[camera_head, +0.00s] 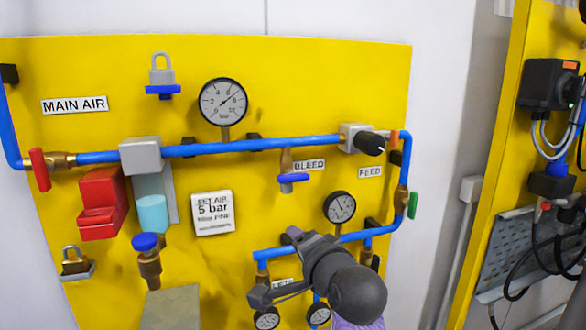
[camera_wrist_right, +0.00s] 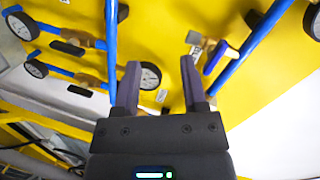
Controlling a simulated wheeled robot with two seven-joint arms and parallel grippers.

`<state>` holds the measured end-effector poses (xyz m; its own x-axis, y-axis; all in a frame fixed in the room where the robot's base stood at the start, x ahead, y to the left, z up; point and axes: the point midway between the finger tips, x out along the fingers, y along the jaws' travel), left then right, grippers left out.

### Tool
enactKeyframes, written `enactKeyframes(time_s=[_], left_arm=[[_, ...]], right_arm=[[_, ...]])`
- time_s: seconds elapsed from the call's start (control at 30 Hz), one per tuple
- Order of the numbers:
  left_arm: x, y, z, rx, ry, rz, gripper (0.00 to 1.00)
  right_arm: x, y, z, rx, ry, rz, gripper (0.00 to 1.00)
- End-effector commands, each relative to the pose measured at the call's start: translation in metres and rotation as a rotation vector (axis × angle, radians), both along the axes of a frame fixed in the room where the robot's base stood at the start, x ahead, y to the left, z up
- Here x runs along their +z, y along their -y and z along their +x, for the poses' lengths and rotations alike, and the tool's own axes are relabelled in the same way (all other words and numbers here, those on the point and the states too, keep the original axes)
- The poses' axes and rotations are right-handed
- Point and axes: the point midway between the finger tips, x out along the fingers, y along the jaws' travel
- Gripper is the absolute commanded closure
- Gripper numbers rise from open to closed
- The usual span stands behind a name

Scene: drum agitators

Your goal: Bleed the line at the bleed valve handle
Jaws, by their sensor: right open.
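The bleed valve (camera_head: 287,160) hangs below the upper blue pipe beside the BLEED label (camera_head: 309,166). Its blue handle (camera_head: 293,179) lies roughly level. My right gripper (camera_head: 275,265) is below the handle, apart from it, in front of the lower pipework. In the right wrist view my right gripper (camera_wrist_right: 160,64) is open, with nothing between its fingers. A blue handle, apparently the bleed one (camera_wrist_right: 215,57), shows there just right of the right finger. My left gripper is in neither view.
A small gauge (camera_head: 340,207) and the lower blue pipe (camera_head: 350,237) are close to my right arm. A large gauge (camera_head: 222,102), red-handled valve (camera_head: 40,169), green handle (camera_head: 413,205) and black FEED knob (camera_head: 369,143) surround the pipe. The panel left of the bleed handle is fairly open.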

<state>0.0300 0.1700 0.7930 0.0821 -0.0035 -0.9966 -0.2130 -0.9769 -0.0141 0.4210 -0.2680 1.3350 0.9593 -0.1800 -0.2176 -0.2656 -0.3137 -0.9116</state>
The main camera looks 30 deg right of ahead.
Motion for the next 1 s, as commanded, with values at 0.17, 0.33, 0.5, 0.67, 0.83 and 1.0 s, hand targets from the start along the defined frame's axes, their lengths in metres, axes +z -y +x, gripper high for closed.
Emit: enactKeyframes(time_s=[0.17, 0.33, 0.5, 0.67, 0.83, 1.0], left_arm=[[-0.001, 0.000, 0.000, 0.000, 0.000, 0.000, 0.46], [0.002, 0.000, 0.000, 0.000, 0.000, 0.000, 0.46], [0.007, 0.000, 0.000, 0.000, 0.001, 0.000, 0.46], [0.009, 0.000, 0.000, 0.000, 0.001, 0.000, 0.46], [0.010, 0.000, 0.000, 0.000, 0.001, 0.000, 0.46], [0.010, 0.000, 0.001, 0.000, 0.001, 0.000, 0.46]], right_arm=[[0.070, 0.027, 0.011, -0.086, 0.270, 0.290, 0.46], [0.075, 0.035, 0.036, -0.090, 0.288, 0.319, 0.46], [0.076, 0.045, 0.075, -0.090, 0.287, 0.314, 0.46], [0.075, 0.050, 0.097, -0.090, 0.288, 0.312, 0.46], [0.074, 0.052, 0.107, -0.090, 0.287, 0.313, 0.46], [0.074, 0.052, 0.108, -0.089, 0.288, 0.311, 0.46]])
